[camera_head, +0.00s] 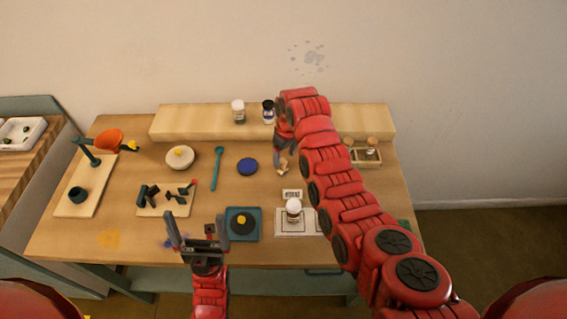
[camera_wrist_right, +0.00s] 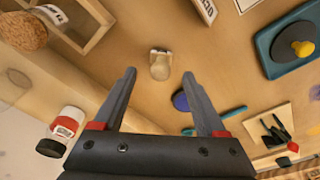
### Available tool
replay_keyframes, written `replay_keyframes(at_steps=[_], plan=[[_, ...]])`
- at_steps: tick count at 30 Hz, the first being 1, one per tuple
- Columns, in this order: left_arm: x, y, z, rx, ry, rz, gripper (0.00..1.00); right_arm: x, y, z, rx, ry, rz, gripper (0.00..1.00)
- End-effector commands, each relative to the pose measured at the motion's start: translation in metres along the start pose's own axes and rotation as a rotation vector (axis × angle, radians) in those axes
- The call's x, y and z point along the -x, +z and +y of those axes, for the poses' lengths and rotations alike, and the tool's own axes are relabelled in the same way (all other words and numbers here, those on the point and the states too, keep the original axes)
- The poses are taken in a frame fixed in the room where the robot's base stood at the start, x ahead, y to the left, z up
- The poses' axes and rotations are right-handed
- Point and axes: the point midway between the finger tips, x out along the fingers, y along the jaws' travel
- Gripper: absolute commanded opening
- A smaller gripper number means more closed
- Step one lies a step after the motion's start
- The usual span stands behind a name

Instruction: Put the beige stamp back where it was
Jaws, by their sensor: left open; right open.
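The beige stamp (camera_wrist_right: 160,65) is on the bare tabletop in the right wrist view, ahead of and between the fingers. It has a rounded beige body and a paler end; I cannot tell whether it stands or lies. In the head view it shows small at the tip of my right arm (camera_head: 283,161). My right gripper (camera_wrist_right: 162,78) is open and empty, its fingers apart from the stamp. My left gripper (camera_head: 197,225) is open and empty at the table's front edge.
A blue disc (camera_head: 247,166) and a teal spoon (camera_head: 217,166) lie left of the stamp. A tray with cork-topped jars (camera_head: 365,160) is right; a raised shelf (camera_head: 190,122) runs behind.

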Motion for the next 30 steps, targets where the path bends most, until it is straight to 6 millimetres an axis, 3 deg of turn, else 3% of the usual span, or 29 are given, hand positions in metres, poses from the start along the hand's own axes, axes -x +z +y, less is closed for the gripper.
replay_keyframes(at_steps=[6,10,30], plan=[[0.02,0.003,0.001,0.0,0.0,0.0,1.0,0.04,0.001,-0.001,0.001,0.0,0.003,0.74],[0.008,0.001,0.0,0.0,0.0,0.001,1.0,0.063,0.0,0.0,0.0,-0.001,0.001,0.74],[0.005,0.001,0.0,0.0,0.0,0.0,1.0,0.073,0.0,-0.001,0.001,-0.002,-0.002,0.74]])
